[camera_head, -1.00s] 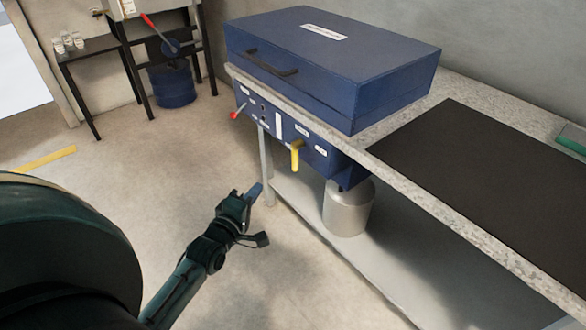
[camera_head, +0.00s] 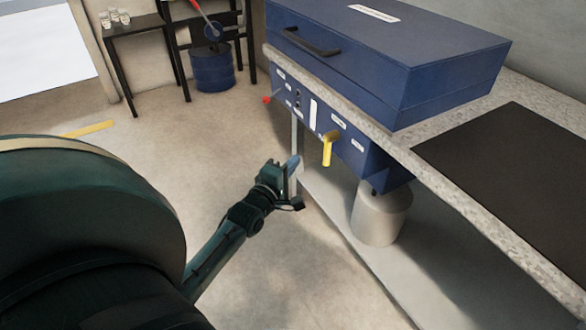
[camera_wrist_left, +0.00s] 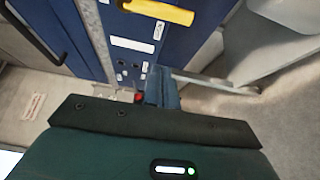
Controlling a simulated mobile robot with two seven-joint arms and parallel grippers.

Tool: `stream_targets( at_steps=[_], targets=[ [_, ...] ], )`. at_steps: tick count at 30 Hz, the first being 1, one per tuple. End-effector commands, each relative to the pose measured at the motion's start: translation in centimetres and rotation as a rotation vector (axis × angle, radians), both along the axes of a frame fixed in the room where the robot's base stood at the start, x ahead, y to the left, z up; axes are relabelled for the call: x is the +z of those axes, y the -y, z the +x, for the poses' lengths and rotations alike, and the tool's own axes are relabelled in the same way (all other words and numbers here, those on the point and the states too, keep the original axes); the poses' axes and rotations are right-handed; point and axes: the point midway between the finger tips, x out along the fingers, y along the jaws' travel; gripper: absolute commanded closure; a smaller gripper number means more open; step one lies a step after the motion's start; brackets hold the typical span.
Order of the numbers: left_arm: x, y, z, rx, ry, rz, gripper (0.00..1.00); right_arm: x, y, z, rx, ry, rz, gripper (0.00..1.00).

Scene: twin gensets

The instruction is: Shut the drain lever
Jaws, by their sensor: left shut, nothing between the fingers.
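A yellow lever (camera_head: 328,150) hangs downward from the front of the blue panel (camera_head: 352,152) under the bench edge. In the left wrist view the yellow lever (camera_wrist_left: 158,12) shows at the top. A thinner lever with a red knob (camera_head: 267,100) sticks out at the panel's left end. The labels are too small to read, so I cannot tell which lever is named drain. My left gripper (camera_head: 295,164) is shut and empty, left of and slightly below the yellow lever, apart from it. Its closed fingers (camera_wrist_left: 160,88) also show in the left wrist view. My right gripper is out of view.
A blue case with a black handle (camera_head: 312,42) stands on the speckled bench, beside a dark mat (camera_head: 500,165). A grey canister (camera_head: 382,215) is below the panel, and a bench leg (camera_head: 295,135) is behind my gripper. A blue drum (camera_head: 214,72) stands far back.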

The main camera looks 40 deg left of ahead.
Motion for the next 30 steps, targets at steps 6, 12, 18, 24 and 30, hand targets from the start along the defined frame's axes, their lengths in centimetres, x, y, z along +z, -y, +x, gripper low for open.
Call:
stream_targets(
  at_steps=[6, 12, 18, 24, 30],
  targets=[
    [-0.3, -0.7, 5.0, 0.0, 0.003, 0.001, 1.0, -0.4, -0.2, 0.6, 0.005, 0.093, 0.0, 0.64],
    [-0.2, 0.9, 6.3, -0.001, -0.001, -0.005, 1.0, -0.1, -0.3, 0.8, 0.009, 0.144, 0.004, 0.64],
    [-0.1, 2.7, 5.9, 0.0, 0.0, -0.001, 1.0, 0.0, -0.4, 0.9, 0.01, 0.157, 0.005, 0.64],
    [0.0, 3.0, 5.8, 0.0, -0.001, 0.002, 1.0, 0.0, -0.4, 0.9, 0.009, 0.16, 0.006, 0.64],
    [0.0, 3.0, 5.8, 0.0, -0.001, 0.001, 1.0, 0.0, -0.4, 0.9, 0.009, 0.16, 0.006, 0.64]
  ],
)
